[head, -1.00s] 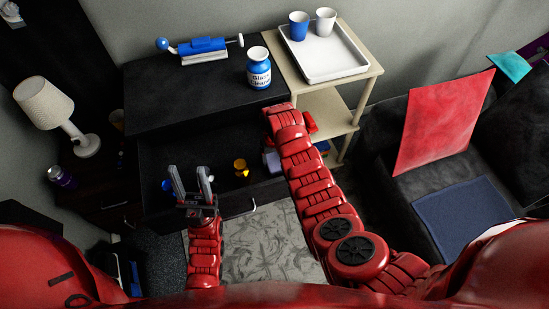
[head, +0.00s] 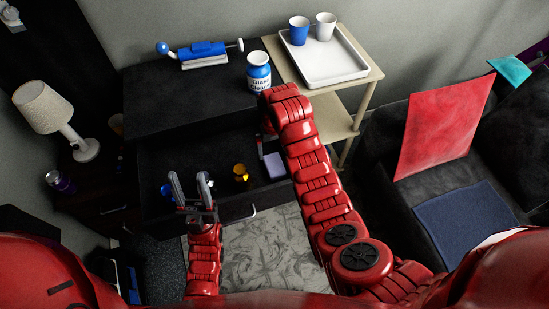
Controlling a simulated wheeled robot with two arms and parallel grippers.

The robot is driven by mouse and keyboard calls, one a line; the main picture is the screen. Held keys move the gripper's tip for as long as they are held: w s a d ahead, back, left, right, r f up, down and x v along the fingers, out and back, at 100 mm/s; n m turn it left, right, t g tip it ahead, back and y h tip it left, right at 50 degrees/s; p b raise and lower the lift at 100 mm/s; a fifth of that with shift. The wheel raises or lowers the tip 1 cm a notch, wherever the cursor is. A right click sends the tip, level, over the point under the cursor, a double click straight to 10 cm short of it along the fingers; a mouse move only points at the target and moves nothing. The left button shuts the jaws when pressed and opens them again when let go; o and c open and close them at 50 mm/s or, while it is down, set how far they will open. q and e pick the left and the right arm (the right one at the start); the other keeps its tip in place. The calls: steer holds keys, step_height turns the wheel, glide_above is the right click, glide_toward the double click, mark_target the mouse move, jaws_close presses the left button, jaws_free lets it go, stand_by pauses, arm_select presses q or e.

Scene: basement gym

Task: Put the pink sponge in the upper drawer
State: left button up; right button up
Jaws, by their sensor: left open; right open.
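The upper drawer (head: 222,211) of the black dresser is pulled open. A pale lavender-pink block (head: 275,166), which looks like the pink sponge, is inside at the drawer's right end. My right gripper (head: 261,150) is mostly hidden behind its own red arm. A small part shows just left of the block, and the block looks apart from it. My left gripper (head: 189,188) is open and empty, pointing up over the drawer's front left part.
An orange bottle (head: 240,173) and a small blue item (head: 166,189) are in the drawer. A beige shelf (head: 333,115) stands at the right.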

step_height(320, 180, up, 3)
steer(key=shift+p, duration=1.05)
